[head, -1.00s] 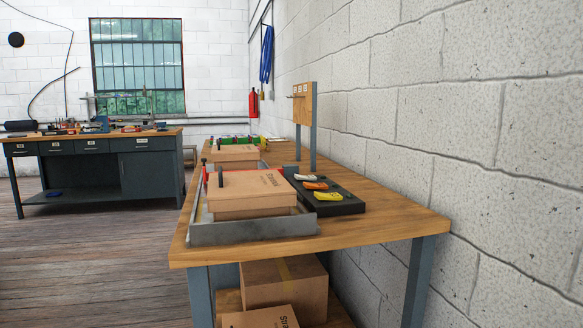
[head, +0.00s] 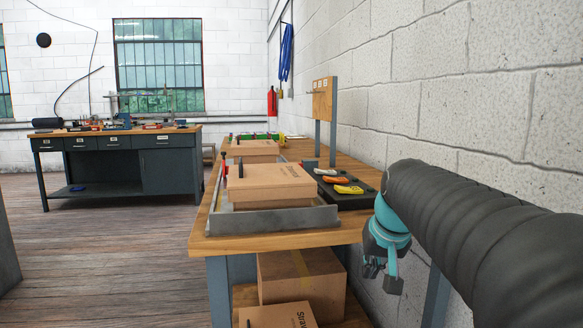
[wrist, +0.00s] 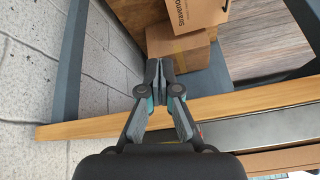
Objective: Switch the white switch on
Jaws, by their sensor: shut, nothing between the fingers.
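A white piece (head: 325,171) lies at the far end of a black board (head: 352,202) on the near bench, in a row with an orange piece (head: 336,179) and a yellow piece (head: 349,189). It is too small to tell whether it is the white switch or which way it is set. My gripper (head: 381,280) hangs by the bench's right front corner, below the top and apart from the board. In the wrist view my gripper (wrist: 161,68) is shut and empty, over the bench's edge with boxes below. The white piece is not visible there.
A grey tray (head: 275,220) with a cardboard box (head: 268,182) takes up the bench's front left. The block wall (head: 430,100) runs close along the right. Open floor (head: 130,225) lies left.

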